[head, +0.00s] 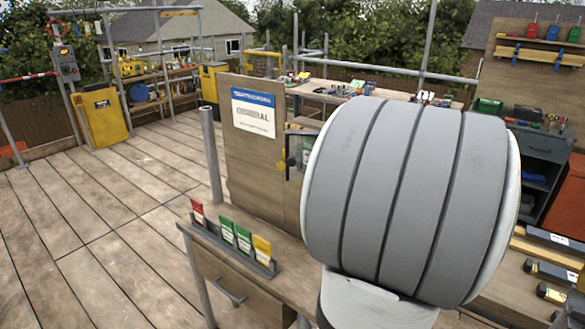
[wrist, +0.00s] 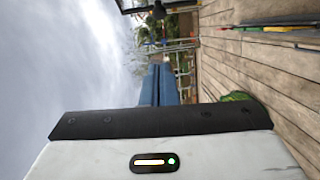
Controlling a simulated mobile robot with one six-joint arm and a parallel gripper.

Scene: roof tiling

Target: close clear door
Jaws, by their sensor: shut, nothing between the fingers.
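What looks like the clear door (head: 304,150) shows in the head view as a small see-through panel with a dark frame, beside the wooden board. Most of it is hidden behind my large grey arm link, so I cannot tell how far it stands open. In the wrist view, a dark-framed piece (wrist: 150,6) is cut off at the top edge; I cannot tell if it is the same door. My gripper (wrist: 160,70) shows in the wrist view with its blue fingers together and empty. In the head view my gripper is hidden behind the arm.
A wooden board (head: 240,160) with a white and blue sign stands left of the door. A bench (head: 250,292) in front holds a rack of red, green and yellow packets (head: 236,236). A grey post (head: 211,155) rises beside it. Plank floor (head: 100,230) is open at left.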

